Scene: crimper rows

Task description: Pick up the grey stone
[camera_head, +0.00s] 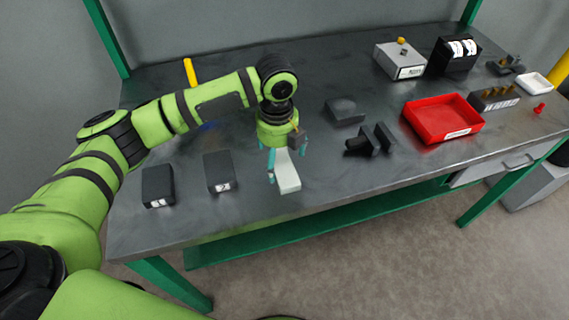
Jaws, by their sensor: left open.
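A pale grey oblong block (288,179), apparently the grey stone, lies on the workbench near its front edge. My left gripper (285,160) points down over the far end of this block. Its teal fingers are apart, one on each side of the block. I cannot tell whether they touch it. The gripper hides the block's far end. My right gripper is not in view.
Two dark boxes (157,186) (220,172) lie to the left. A dark grey block (344,111) and a black clamp-like tool (371,140) lie to the right, before a red tray (414,122). A grey box (400,61) stands farther back.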

